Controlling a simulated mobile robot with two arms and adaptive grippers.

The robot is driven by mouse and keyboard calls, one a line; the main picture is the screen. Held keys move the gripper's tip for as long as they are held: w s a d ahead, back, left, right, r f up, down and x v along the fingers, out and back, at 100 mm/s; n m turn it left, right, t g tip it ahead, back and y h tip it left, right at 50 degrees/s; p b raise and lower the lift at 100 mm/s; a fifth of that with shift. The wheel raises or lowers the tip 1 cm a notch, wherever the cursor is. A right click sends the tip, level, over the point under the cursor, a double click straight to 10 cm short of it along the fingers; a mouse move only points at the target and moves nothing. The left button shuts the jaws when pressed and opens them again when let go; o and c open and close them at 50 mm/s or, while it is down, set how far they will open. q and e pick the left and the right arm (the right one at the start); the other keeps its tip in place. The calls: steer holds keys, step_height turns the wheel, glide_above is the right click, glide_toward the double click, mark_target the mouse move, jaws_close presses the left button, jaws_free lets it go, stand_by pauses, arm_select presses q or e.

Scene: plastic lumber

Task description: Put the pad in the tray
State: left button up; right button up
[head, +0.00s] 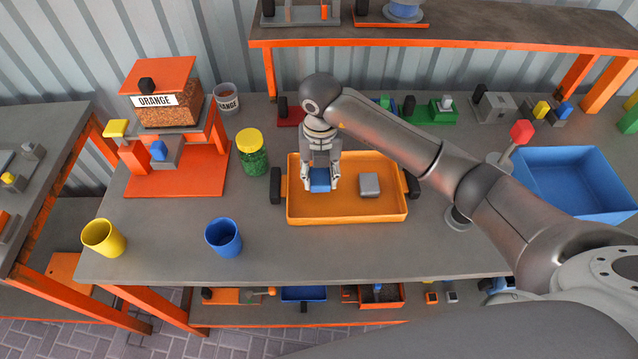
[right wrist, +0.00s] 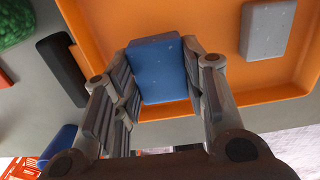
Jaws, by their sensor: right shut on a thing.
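The orange tray (head: 300,212) with black handles lies on the middle of the workbench. My right gripper (head: 320,182) is over the left part of the tray, pointing down. It is shut on a blue pad (head: 320,179), which also shows between the fingers in the right wrist view (right wrist: 158,70). The pad is within the tray's outline; I cannot tell whether it touches the tray floor. A grey block (head: 369,184) lies in the right part of the tray, apart from the pad. My left gripper is not in view.
A jar with a yellow lid (head: 251,150) stands left of the tray. A blue cup (head: 223,237) and a yellow cup (head: 103,238) stand near the front edge. An orange dispenser (head: 165,105) is at the back left. A blue bin (head: 572,182) is at the right.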

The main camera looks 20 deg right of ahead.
mark_target(319, 174)
steer(key=shift+w+f+b, duration=0.15)
steer(key=shift+f+b, duration=0.45)
steer(key=shift+f, duration=0.3)
steer(key=shift+w+f+b, duration=0.1)
steer(key=shift+f+b, duration=0.5)
steer(key=shift+f, duration=0.3)
steer(key=shift+f, duration=0.15)
steer(key=o, duration=1)
steer(key=shift+r, duration=0.3)
step_height(319, 174, up, 10)
steer(key=shift+f+b, duration=0.1)
steer(key=shift+b, duration=0.7)
steer(key=shift+a+r, duration=0.1)
steer(key=shift+r, duration=0.85)
